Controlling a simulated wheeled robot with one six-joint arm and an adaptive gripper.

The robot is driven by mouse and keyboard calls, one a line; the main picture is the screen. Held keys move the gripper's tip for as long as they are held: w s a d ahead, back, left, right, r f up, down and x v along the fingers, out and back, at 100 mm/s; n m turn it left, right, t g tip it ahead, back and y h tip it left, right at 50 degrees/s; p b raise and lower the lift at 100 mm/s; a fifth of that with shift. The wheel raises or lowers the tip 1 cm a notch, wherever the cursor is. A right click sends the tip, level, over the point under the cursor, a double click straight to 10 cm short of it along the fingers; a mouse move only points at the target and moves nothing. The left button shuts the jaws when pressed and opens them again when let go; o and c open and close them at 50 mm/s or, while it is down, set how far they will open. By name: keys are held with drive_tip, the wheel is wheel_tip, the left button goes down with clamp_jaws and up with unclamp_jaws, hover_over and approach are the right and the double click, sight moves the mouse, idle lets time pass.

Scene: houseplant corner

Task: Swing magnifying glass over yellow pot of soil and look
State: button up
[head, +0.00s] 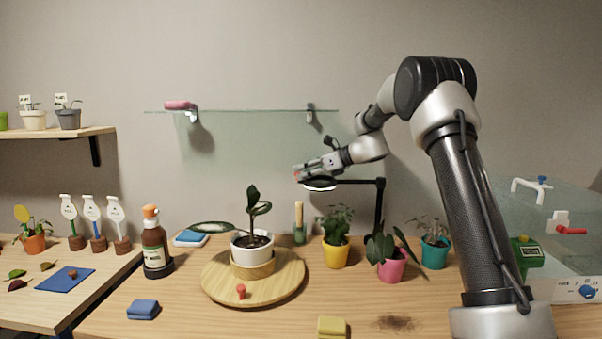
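The magnifying glass (320,187) is a round lens with a dark rim, on a thin black arm from an upright black post (379,208) at the back of the table. It is raised well above the table, a little left of the yellow pot in the picture. The yellow pot (335,257) stands on the table with a leafy green plant in it; its soil is hidden by leaves. My gripper (299,175) is at the lens, just above its left side. I cannot tell whether it touches the rim or whether its fingers are closed.
A pink pot (391,270) and a teal pot (434,254) stand right of the yellow pot. A wooden turntable (220,284) carries a white potted plant (251,248). A glass shelf (250,111) is on the wall above. A yellow block (331,327) lies in front.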

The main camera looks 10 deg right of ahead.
drive_tip(key=shift+x, duration=1)
clamp_jaws()
drive_tip(key=s+d+n+g+y, duration=0.2)
drive_tip(key=s+n+g, duration=0.6)
drive_tip(key=s, duration=1)
drive_tip(key=shift+s+g+y, duration=0.3)
drive_tip(key=shift+s+g, duration=0.05)
drive_tip(key=shift+g, duration=0.05)
drive_tip(key=shift+d, duration=0.15)
